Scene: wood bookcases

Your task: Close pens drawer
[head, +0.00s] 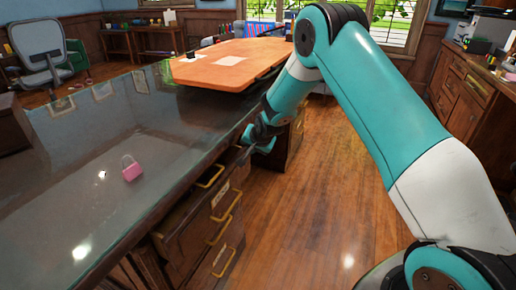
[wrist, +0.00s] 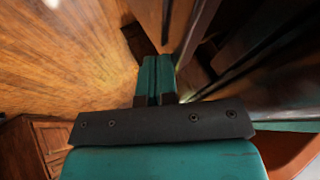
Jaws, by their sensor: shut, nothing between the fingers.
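The dark desk has a stack of drawers with brass handles on its front in the head view. The top drawer (head: 188,205) sticks out a little from under the desk top, with a dark gap above its front. A small label shows beside the handles, too small to read, so I cannot tell which drawer is the pens drawer. My gripper (head: 264,146) is at the desk's front side, beyond these drawers and close to the desk edge. In the wrist view my gripper (wrist: 156,62) has its teal fingers together, with nothing between them, beside dark wood panels.
A pink padlock (head: 131,169) lies on the glossy desk top (head: 75,185). A wooden cabinet (head: 465,95) stands at the right. The wood floor (head: 310,195) between desk and cabinet is clear.

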